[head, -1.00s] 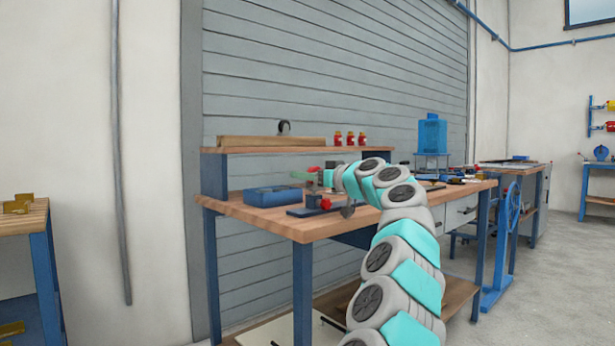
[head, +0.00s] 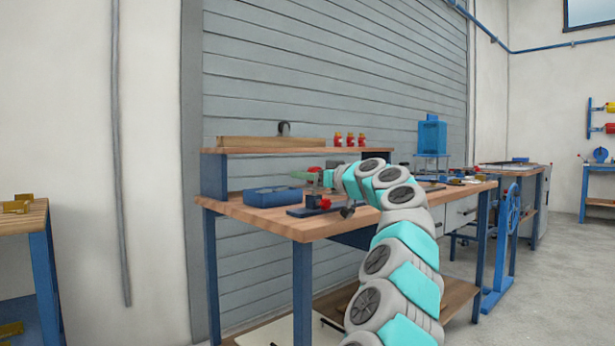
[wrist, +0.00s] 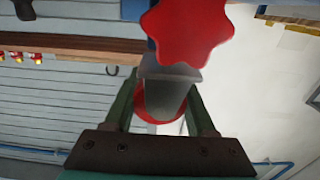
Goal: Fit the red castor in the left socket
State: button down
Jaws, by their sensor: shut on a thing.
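In the wrist view my gripper (wrist: 162,108) has its two green fingers closed on either side of a rounded red part, which looks like the red castor (wrist: 140,104). A grey block covers much of it. A red star-shaped knob (wrist: 188,30) is large and close beyond the fingers. In the head view my gripper (head: 325,178) is over the left half of the workbench, just above a small fixture (head: 312,203) on a dark base plate, with a red knob (head: 325,203). I cannot make out the left socket or whether the castor touches it.
A blue tray (head: 272,197) lies left of the fixture on the wooden bench (head: 270,217). A blue machine (head: 432,137) stands to the right.

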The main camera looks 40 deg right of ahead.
jog(key=shift+w+d+f, duration=0.1)
jog(key=shift+w+f, duration=0.05)
jog(key=shift+f, duration=0.75)
jog(key=c, duration=0.6)
grip_release()
jog(key=o, duration=0.5)
jog(key=shift+f, duration=0.2)
jog(key=shift+c, duration=0.2)
jog(key=shift+o, duration=0.7)
jog(key=shift+f, duration=0.25)
jog(key=shift+w+r+g, duration=0.1)
jog(key=shift+r+g, duration=0.05)
jog(key=shift+g, duration=0.15)
notch_tip(320, 180, up, 9)
jog(key=p, duration=0.6)
jog(key=shift+s+f, duration=0.2)
